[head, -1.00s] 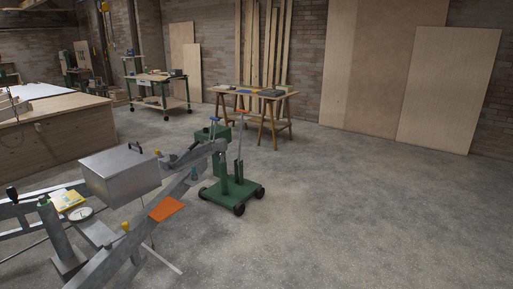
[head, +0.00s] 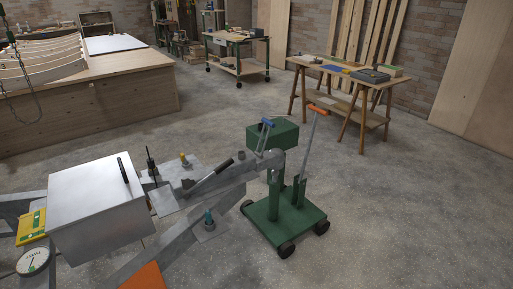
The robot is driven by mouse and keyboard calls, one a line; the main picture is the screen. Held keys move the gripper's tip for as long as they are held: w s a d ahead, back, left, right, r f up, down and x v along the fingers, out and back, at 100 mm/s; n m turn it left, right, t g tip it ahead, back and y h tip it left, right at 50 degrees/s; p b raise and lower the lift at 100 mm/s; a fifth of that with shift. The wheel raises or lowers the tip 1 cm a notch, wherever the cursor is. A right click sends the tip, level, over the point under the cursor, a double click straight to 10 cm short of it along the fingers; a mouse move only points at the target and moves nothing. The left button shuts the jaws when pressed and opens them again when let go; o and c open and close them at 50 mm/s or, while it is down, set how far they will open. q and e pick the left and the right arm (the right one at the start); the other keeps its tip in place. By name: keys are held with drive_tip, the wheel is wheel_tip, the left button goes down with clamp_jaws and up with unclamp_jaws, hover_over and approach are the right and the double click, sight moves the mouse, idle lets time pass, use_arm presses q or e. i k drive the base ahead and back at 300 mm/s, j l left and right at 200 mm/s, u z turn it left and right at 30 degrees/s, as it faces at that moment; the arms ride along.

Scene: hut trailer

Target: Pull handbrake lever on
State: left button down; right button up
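A metal lever with a black grip (head: 211,176), which looks like the handbrake lever, lies along the grey trailer drawbar (head: 165,252) in the head view. It slants low, with its grip end pointing up and to the right towards the coupling. A second lever with a blue grip (head: 267,123) stands upright near the coupling end. Neither of my grippers is in view, so nothing is seen touching the lever.
A green wheeled stand (head: 287,222) with an orange-handled lever (head: 318,110) is at the coupling end. A wooden trestle table (head: 345,75) stands behind. The floor at right is clear.

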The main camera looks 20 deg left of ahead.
sight(185, 193)
drive_tip(key=i+u, duration=0.15)
drive_tip(key=i, duration=0.35)
drive_tip(key=i+l+u, duration=0.15)
drive_tip(key=i, duration=0.4)
